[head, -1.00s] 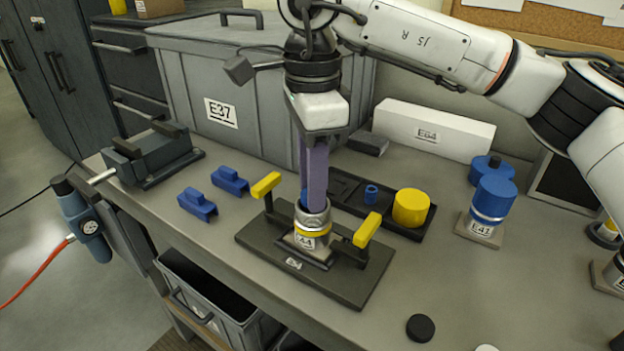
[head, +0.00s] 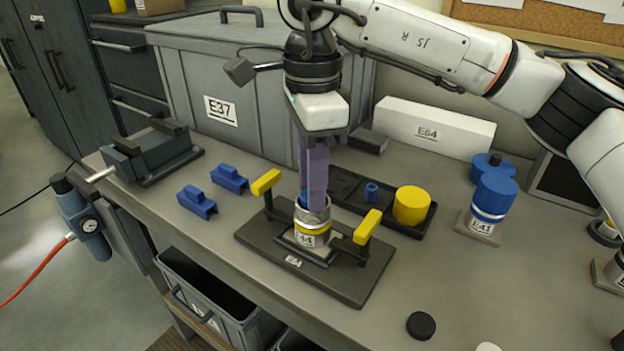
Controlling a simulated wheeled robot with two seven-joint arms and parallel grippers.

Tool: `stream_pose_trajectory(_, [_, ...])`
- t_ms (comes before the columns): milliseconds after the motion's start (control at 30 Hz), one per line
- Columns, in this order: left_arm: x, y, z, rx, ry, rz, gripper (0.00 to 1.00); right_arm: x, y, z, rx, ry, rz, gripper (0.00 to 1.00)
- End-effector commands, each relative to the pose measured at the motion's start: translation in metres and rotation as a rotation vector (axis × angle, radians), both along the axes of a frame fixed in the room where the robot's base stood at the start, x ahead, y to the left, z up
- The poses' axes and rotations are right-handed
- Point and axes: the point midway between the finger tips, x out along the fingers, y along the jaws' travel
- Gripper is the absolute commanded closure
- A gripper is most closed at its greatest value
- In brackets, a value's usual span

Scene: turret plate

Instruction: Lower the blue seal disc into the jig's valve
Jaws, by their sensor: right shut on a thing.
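The jig (head: 350,285) is a dark plate marked E64 with two yellow-ended clamps. Its valve (head: 312,238), a silver cylinder with a yellow band and a label, stands upright between the clamps. My right gripper (head: 315,207) points down over the valve, its purple fingers at the mouth. It is shut on the blue seal disc (head: 303,198), of which only a sliver shows at the left of the fingers, at the valve's rim. The fingers hide the rest, so I cannot tell how deep the disc sits. My left gripper is out of view.
A black tray (head: 415,232) with a yellow cylinder (head: 411,205) and a small blue part lies behind the jig. Two blue blocks (head: 197,202) lie left. A blue-topped valve (head: 492,205) stands right. A grey bin (head: 190,95) stands behind. A black puck (head: 421,326) lies in front.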

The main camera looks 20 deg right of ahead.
Motion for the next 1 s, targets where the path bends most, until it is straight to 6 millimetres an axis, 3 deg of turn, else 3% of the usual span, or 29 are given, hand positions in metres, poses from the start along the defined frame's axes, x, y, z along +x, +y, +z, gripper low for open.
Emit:
stream_pose_trajectory(233, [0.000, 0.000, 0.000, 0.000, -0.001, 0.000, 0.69, 0.000, 0.000, 0.000, 0.000, 0.000, 0.000, 0.93])
stream_pose_trajectory(267, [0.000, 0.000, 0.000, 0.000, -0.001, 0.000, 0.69, 0.000, 0.000, 0.000, 0.000, 0.000, 0.000, 0.69])
stream_pose_trajectory(367, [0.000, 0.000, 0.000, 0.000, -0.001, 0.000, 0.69, 0.000, 0.000, 0.000, 0.000, 0.000, 0.000, 0.52])
stream_pose_trajectory(400, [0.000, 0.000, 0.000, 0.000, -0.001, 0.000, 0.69, 0.000, 0.000, 0.000, 0.000, 0.000, 0.000, 0.50])
stream_pose_trajectory(733, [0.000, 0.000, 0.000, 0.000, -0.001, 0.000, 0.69, 0.000, 0.000, 0.005, 0.000, -0.002, 0.000, 0.50])
stream_pose_trajectory(1000, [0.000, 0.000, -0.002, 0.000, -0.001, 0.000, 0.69, 0.001, 0.001, 0.051, 0.001, -0.004, 0.000, 0.50])
